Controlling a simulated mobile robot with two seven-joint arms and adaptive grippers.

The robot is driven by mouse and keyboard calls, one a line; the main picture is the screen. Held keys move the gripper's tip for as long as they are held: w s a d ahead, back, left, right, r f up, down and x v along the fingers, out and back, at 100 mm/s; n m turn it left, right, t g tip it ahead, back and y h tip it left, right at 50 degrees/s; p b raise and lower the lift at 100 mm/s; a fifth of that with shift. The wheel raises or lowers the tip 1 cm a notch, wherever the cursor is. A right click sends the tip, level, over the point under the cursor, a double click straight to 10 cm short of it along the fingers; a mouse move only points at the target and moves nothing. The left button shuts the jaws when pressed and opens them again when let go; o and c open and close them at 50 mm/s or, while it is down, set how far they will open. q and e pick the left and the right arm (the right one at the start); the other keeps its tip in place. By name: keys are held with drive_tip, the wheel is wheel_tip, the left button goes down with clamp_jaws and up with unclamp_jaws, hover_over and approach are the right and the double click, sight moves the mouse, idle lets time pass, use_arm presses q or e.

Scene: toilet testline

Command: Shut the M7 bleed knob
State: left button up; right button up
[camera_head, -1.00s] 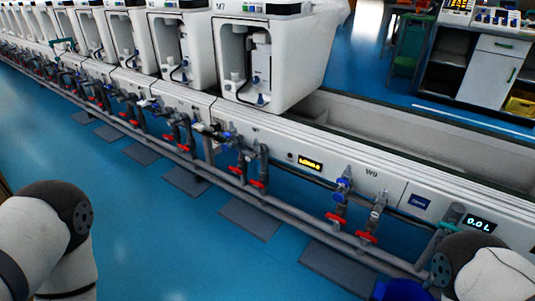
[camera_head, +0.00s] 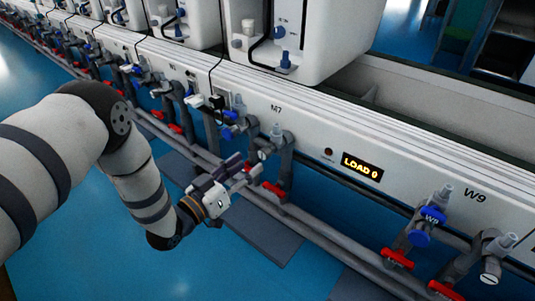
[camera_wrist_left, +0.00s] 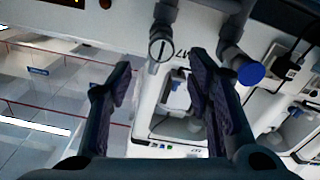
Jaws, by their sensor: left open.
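Under the M7 label (camera_head: 277,108) on the white panel, a grey round knob with a slot (camera_head: 264,154) sits on a grey pipe fitting. A blue knob (camera_head: 228,133) sits to its left. Which one is the bleed knob is not marked. My left gripper (camera_head: 243,172) is open, just below and left of the grey knob, apart from it. In the left wrist view, the grey knob (camera_wrist_left: 160,49) shows beyond the gap between the open fingers (camera_wrist_left: 163,78), and the blue knob (camera_wrist_left: 250,73) lies to the right. My right gripper is out of view.
Red handles (camera_head: 272,190) sit low on the pipes near my left gripper. A long grey pipe (camera_head: 310,228) runs along the front. The W9 valve group (camera_head: 433,215) and a LOAD 0 display (camera_head: 362,167) are at the right. Blue floor in front is open.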

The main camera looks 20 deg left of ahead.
sight(262, 155)
use_arm(q)
drive_tip(key=x, duration=0.2)
drive_tip(key=b+x, duration=0.1)
drive_tip(key=x, duration=0.1)
drive_tip(key=b+x, duration=0.1)
drive_tip(key=x, duration=0.1)
drive_tip(key=shift+w+d+f, duration=0.15)
drive_tip(key=shift+w+f, duration=0.15)
drive_tip(key=shift+w, duration=0.1)
drive_tip(key=shift+w+r, duration=0.15)
drive_tip(key=shift+w, duration=0.15)
drive_tip(key=shift+c, duration=0.3)
clamp_jaws()
